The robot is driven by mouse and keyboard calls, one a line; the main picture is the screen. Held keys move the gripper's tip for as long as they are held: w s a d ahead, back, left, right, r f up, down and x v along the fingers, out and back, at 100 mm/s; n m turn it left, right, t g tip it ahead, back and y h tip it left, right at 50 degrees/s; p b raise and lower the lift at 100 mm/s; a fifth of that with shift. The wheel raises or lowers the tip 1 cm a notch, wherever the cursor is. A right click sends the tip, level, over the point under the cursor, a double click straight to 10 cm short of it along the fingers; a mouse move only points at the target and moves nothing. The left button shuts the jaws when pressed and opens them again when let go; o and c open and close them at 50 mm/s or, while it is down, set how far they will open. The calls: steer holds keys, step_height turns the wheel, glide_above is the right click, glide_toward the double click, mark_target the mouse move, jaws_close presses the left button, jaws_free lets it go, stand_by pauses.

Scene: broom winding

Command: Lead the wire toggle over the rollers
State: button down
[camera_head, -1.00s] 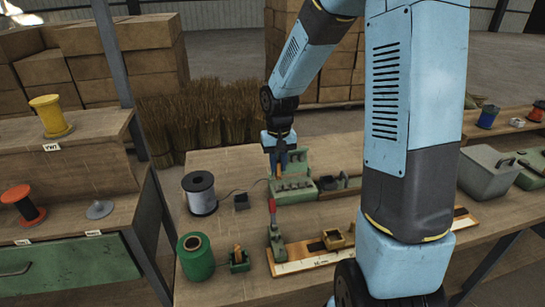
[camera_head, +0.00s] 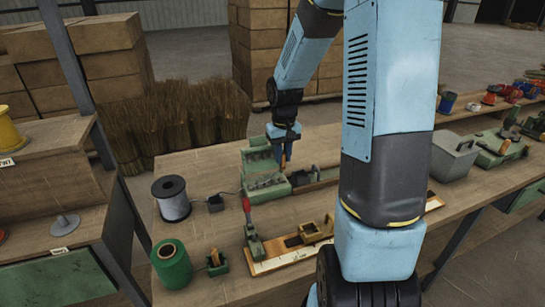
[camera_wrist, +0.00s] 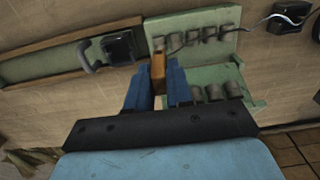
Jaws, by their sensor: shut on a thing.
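The wire toggle (camera_wrist: 158,68), a small orange-brown block, is held between the blue fingertips of my gripper (camera_wrist: 160,80). In the head view my gripper (camera_head: 284,152) is above the right end of the green roller stand (camera_head: 255,192). The stand carries several grey rollers (camera_head: 268,180) in a row; the wrist view shows two rows of rollers (camera_wrist: 205,35) on either side of a gap. The grey wire (camera_wrist: 255,24) runs from a small dark block (camera_wrist: 291,16) past the rollers toward the toggle. The wire spool (camera_head: 171,197) stands left of the stand.
A black crank device (camera_wrist: 118,46) sits beside the stand. In front are a red-handled clamp (camera_head: 250,230), a ruled board (camera_head: 275,262) and a green spool (camera_head: 171,263). A grey lidded box (camera_head: 452,155) stands right.

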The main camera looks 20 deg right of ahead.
steer(key=shift+d, duration=2.8)
